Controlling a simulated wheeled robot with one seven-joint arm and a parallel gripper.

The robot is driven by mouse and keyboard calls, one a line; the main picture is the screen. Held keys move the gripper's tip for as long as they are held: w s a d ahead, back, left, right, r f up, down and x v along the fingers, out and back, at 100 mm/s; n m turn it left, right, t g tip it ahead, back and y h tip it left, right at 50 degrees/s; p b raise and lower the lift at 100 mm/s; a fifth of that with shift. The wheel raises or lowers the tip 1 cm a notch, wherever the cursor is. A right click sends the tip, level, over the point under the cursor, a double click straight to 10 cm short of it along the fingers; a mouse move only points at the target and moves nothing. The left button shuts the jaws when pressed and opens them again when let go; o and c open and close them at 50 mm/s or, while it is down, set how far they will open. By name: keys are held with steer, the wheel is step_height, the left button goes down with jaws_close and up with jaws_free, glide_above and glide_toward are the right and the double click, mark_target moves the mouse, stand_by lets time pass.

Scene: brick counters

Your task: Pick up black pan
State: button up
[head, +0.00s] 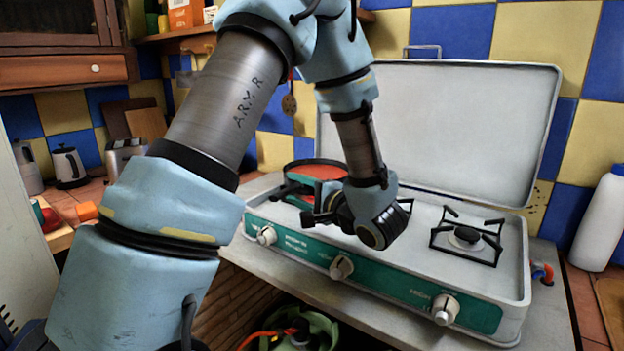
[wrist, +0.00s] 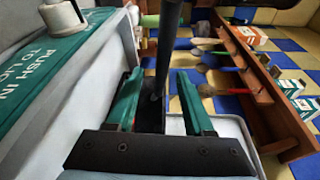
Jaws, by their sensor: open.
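The black pan (head: 318,171), with a dark rim and a red inside, sits at the left end of the camping stove (head: 475,265), partly hidden behind my arm. My gripper (head: 298,192) is low over the stove top, at the pan's near side and pointing left. In the wrist view my gripper (wrist: 158,80) has its two green fingers apart. A long dark bar runs up between them; it may be the pan's handle, but I cannot tell for certain. No finger clearly closes on it.
The stove's raised lid (head: 450,125) stands behind it. A bare burner (head: 467,238) is at the right, and knobs line the front. A white bottle (head: 601,220) stands right. A kettle (head: 68,166) and toaster (head: 125,155) are far left. The wrist view shows a shelf with utensils (wrist: 270,75).

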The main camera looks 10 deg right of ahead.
steer(key=shift+w+a, duration=0.35)
steer(key=shift+w, duration=0.25)
steer(key=shift+c, duration=0.4)
jaws_close()
stand_by(0.6)
